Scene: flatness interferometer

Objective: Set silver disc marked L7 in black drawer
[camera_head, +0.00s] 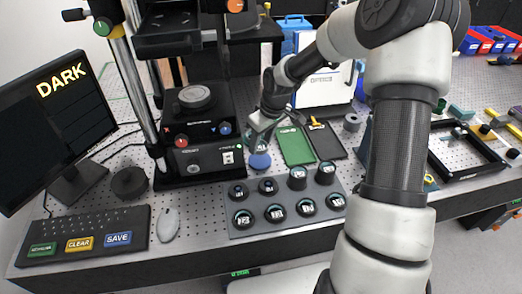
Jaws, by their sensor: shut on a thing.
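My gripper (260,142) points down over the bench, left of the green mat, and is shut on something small. What it holds is mostly hidden by the fingers, and no L7 mark can be read. A round blue piece (260,161) shows just below the fingertips; I cannot tell whether it is held or lies on the bench. The black instrument base (205,160) stands to the left of the gripper, with a front panel and a white label. I cannot tell for sure which part is the black drawer.
A grey rack (335,223) with several dark round pieces lies in front of the gripper. A keyboard (85,236), mouse (168,224) and monitor (58,125) reading DARK are at left. Green (296,147) and black mats lie right of the gripper. A black frame (470,172) is far right.

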